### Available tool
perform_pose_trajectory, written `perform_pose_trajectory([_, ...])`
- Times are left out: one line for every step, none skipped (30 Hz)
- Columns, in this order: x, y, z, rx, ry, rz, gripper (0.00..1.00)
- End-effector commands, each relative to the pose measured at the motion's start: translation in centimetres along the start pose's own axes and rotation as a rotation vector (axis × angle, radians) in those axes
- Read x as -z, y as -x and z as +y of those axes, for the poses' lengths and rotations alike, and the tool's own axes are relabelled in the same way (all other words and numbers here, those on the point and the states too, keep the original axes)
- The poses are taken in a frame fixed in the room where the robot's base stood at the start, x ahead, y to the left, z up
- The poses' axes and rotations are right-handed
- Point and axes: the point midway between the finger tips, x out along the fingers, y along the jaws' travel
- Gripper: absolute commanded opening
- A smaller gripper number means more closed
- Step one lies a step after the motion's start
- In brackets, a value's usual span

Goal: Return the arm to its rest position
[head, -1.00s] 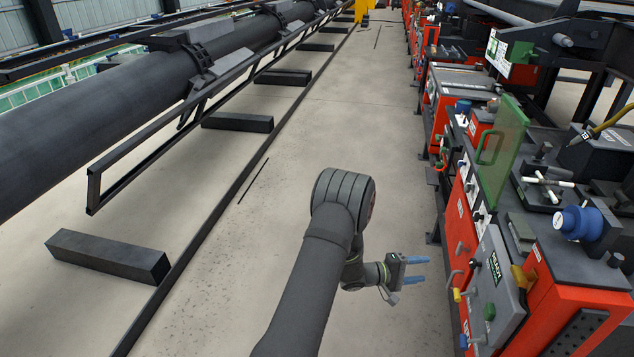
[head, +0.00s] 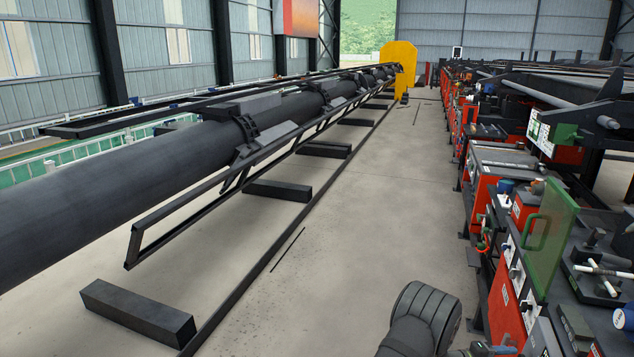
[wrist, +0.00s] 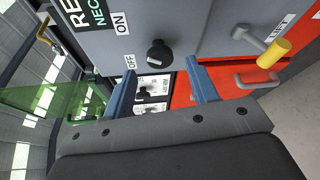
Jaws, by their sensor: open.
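My gripper (wrist: 162,84) shows in the wrist view with its two blue fingers apart and nothing between them. The fingers point toward a grey control panel (wrist: 205,25) with a black knob (wrist: 159,53) and ON and OFF labels. The knob lies beyond the fingertips, and no contact shows. In the head view my arm (head: 425,318) enters at the bottom edge, right of the middle. Only a small part of my gripper (head: 495,349) shows there, at the bottom edge beside the red cabinets. The rest of it is cut off.
A yellow-tipped lever (wrist: 273,53) sticks out at the right of the wrist view. In the head view, red cabinets (head: 505,300) line the right, with a green clear guard (head: 550,240). A long dark pipe (head: 150,165) runs along the left. Floor (head: 340,240) between is clear.

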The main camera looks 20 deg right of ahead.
Motion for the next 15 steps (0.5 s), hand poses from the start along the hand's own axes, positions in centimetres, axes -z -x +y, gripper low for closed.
perform_pose_trajectory([-0.1, -0.9, -0.1, -0.001, -0.001, -0.002, 0.53])
perform_pose_trajectory([0.0, -1.3, -0.1, -0.001, -0.001, -0.001, 0.53])
perform_pose_trajectory([-0.1, -1.9, -0.1, -0.001, -0.001, -0.001, 0.53])
perform_pose_trajectory([0.0, -2.2, 0.0, -0.001, -0.001, -0.001, 0.53])
perform_pose_trajectory([-0.1, -2.5, 0.0, -0.001, 0.0, -0.001, 0.53])
perform_pose_trajectory([0.0, -2.8, 0.0, -0.001, 0.0, -0.001, 0.53])
perform_pose_trajectory([0.0, -3.1, 0.0, -0.001, 0.0, -0.001, 0.53])
perform_pose_trajectory([0.0, -3.2, 0.0, -0.001, 0.0, 0.0, 0.53])
perform_pose_trajectory([0.0, -3.4, 0.0, -0.001, 0.0, 0.0, 0.53])
perform_pose_trajectory([0.0, -3.5, -0.1, 0.0, 0.0, 0.001, 0.53])
perform_pose_trajectory([0.0, -3.6, -0.1, 0.0, 0.001, 0.001, 0.53])
perform_pose_trajectory([0.0, -3.6, 0.0, 0.0, 0.0, 0.001, 0.53])
perform_pose_trajectory([0.0, -3.7, 0.0, 0.0, 0.0, 0.001, 0.53])
perform_pose_trajectory([0.0, -3.7, 0.0, 0.0, 0.0, 0.001, 0.53])
perform_pose_trajectory([0.0, -3.7, 0.0, 0.0, 0.0, 0.001, 0.53])
